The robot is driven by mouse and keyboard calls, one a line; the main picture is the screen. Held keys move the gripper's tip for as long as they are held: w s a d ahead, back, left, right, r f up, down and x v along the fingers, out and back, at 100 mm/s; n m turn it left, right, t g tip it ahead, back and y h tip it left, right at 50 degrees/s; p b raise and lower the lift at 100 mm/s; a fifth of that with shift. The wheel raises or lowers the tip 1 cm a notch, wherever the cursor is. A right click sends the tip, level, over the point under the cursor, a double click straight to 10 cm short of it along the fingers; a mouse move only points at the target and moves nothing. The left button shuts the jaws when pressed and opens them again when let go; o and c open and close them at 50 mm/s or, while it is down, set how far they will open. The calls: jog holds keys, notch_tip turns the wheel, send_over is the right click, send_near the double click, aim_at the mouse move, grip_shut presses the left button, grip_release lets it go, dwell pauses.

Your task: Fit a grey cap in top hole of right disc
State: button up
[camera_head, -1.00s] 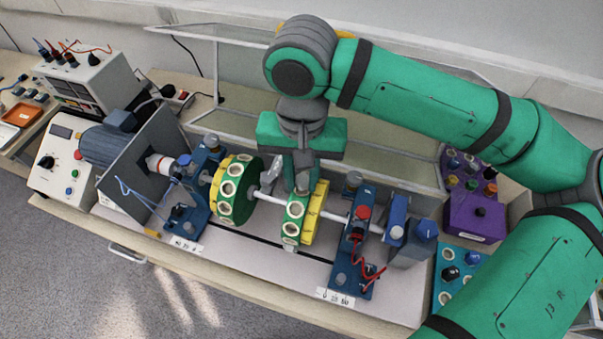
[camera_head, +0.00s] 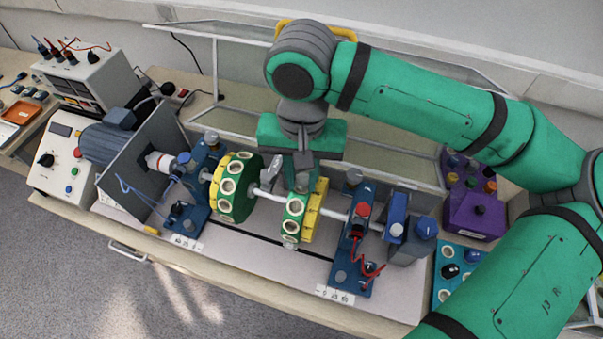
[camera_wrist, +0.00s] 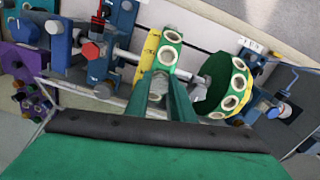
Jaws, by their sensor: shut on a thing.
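The right disc (camera_head: 316,208) is green and yellow, on a horizontal shaft, with pale-ringed holes around its rim; it also shows in the wrist view (camera_wrist: 151,45). My gripper (camera_head: 303,184) points down at the top of this disc. In the wrist view my gripper (camera_wrist: 161,88) is shut on a grey cap (camera_wrist: 160,80), seen between the fingers right at the disc's rim. The fingers hide the top hole, so I cannot tell whether the cap sits in it. Open ringed holes show lower on the rim, on the side facing the head camera.
The left disc (camera_head: 237,190), also green and yellow, stands on the same shaft close by. Blue bearing stands (camera_head: 356,235) flank the discs, the right one with red wires. A motor (camera_head: 107,143) is at left, and a purple cap holder (camera_head: 474,215) at right.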

jog(key=shift+f, duration=0.5)
dwell(0.3)
jog(key=o, duration=1.1)
notch_tip(320, 180, up, 11)
jog(key=shift+f, duration=0.1)
jog(key=shift+w, duration=0.1)
